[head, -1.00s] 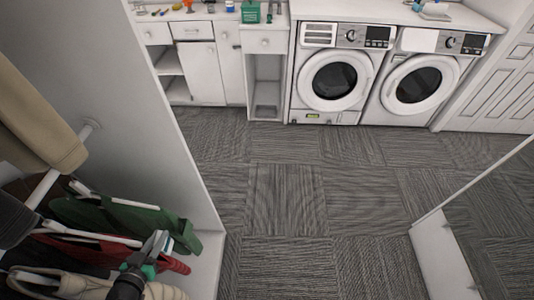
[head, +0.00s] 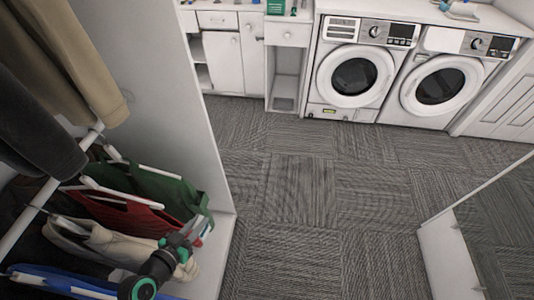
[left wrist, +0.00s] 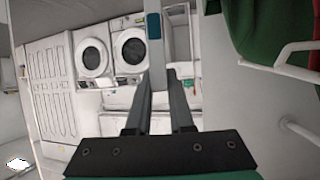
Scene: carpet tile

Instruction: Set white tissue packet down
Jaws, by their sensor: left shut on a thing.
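My left gripper (head: 192,240) is low in the head view, in front of the open closet with hanging clothes. It is shut on a small, thin, pale thing with a blue patch, which I take to be the white tissue packet (head: 207,230). In the left wrist view the fingers (left wrist: 157,85) close together on it, and the packet (left wrist: 153,45) shows nearly edge-on as a narrow strip. It is held in the air beside the closet's edge. Most of its face is hidden. My right gripper is not in view.
Green (head: 160,190) and red (head: 115,215) garments hang on white hangers close to the gripper. Two washing machines (head: 356,77) and white cabinets with a counter (head: 240,8) stand at the back. The carpet-tile floor (head: 300,190) between is clear. A white panel (head: 450,260) stands at right.

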